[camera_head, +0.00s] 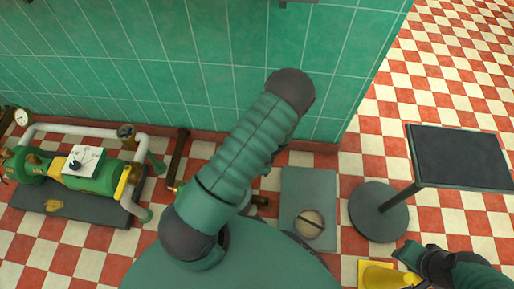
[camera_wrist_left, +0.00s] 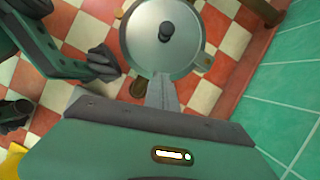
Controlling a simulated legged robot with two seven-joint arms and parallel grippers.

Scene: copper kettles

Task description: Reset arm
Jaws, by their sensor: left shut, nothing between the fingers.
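My left gripper (camera_wrist_left: 163,78) is shut and empty in the left wrist view. Its fingertips overlap the near edge of a round silver lidded vessel (camera_wrist_left: 145,43) with a black knob; I cannot tell whether they touch it. In the head view my left arm crosses the middle and hides the left gripper. My right gripper (camera_head: 406,254) is at the lower right, close to a yellow object (camera_head: 378,277). Whether its jaws are open or shut is unclear.
A green pump machine (camera_head: 100,178) with pipes and a gauge stands on the left. A grey-green box (camera_head: 308,188) with a round top fitting sits right of centre. A black-topped stand (camera_head: 460,155) is at the right. A green tiled wall (camera_head: 170,60) closes the back.

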